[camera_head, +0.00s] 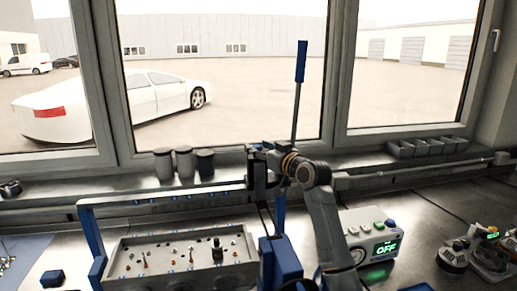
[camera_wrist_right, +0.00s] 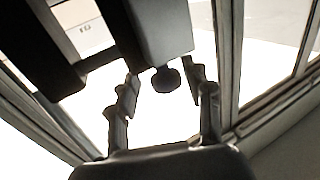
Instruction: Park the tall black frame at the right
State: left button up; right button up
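A gantry with a grey crossbar (camera_head: 160,195) and blue posts stands around a grey engine block (camera_head: 180,258). A tall black upright frame (camera_head: 257,180) is at the right end of the crossbar. A lever with a blue grip (camera_head: 300,62) rises behind it. My right gripper (camera_head: 272,158) is at the top of the black frame and partly hides it. In the right wrist view its fingers (camera_wrist_right: 160,90) are apart, with a dark round knob (camera_wrist_right: 166,79) between them and light visible on both sides. I cannot tell whether they touch it. My left gripper is out of view.
Several dark cups (camera_head: 184,164) stand on the window sill at the back. Grey bins (camera_head: 428,148) are on the sill at the right. A control box reading OFF (camera_head: 368,240) stands right of my right arm. Small devices (camera_head: 480,250) lie at the far right.

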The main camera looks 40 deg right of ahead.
jog(key=shift+a, duration=0.1)
jog(key=shift+s, duration=0.25)
jog(key=s+a, duration=0.1)
jog(key=s, duration=1)
jog(key=shift+s+a, duration=0.15)
jog(key=shift+a, duration=0.2)
